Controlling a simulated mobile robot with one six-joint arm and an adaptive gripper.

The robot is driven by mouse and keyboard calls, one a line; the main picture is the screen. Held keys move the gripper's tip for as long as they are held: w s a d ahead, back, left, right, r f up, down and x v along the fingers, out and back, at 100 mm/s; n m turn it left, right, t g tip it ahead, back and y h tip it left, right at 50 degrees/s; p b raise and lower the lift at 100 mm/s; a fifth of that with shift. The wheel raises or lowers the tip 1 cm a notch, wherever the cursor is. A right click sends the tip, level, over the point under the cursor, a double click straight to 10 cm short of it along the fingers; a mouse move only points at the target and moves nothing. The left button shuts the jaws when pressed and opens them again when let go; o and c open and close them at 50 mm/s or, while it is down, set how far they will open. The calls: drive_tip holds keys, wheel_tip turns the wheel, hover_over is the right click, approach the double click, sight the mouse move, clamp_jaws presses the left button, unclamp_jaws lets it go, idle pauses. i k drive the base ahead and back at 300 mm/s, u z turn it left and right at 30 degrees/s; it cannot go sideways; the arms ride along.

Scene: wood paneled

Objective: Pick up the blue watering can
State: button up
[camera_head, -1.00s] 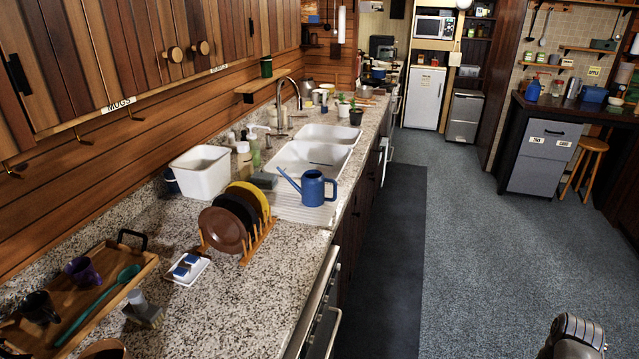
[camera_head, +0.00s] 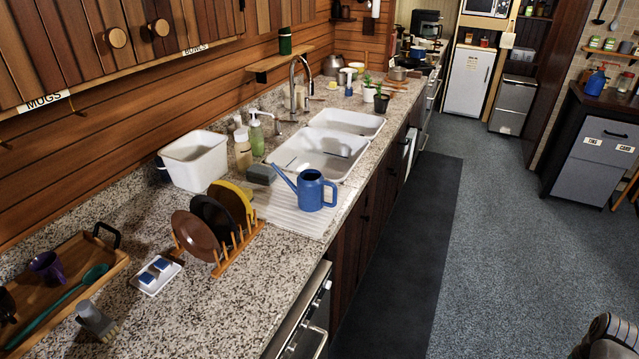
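The blue watering can (camera_head: 311,190) stands upright on the ribbed white drainboard (camera_head: 283,212) beside the sink, near the counter's front edge. Its long spout points left and up toward the back of the counter. A small part of my arm shows at the bottom right corner, over the floor and well apart from the can. My gripper's fingers cannot be made out in this view.
A wooden rack with plates (camera_head: 208,232) stands left of the can. A grey sponge-like block (camera_head: 260,173) lies behind it, near a white tub (camera_head: 196,160). The double sink (camera_head: 320,152) lies beyond. The floor (camera_head: 500,230) right of the dark mat (camera_head: 410,240) is clear.

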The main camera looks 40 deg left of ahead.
sight(309, 190)
drive_tip(key=z, duration=0.05)
drive_tip(key=i, duration=1.3)
drive_tip(key=u, duration=1.85)
